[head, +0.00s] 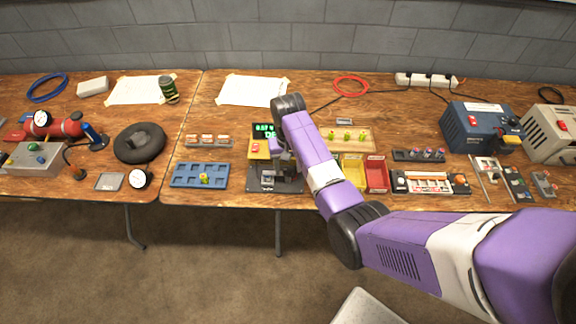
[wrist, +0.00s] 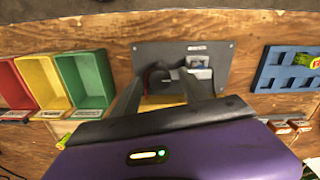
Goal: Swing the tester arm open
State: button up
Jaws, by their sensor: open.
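The tester is a dark base plate (head: 288,186) at the front edge of the table, with a green-lit display (head: 265,131) and a yellow block with a red top (head: 259,147) behind it. In the wrist view the tester plate (wrist: 222,52) lies under my fingers, with a small light socket piece (wrist: 199,66) on it. My gripper (wrist: 163,76) is open above the plate. A dark upright piece between the fingertips may be the tester arm; whether the fingers touch it I cannot tell. In the head view my wrist hides much of the tester.
A blue tray (head: 185,175) with a yellow-green cell stands left of the tester. Green, yellow (wrist: 38,72) and red bins stand on its other side, close to my arm. A wooden board (head: 362,140) with several yellow-green cells lies behind the bins.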

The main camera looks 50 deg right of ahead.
jog(key=shift+f, duration=0.1)
grip_shut()
dwell(1.4)
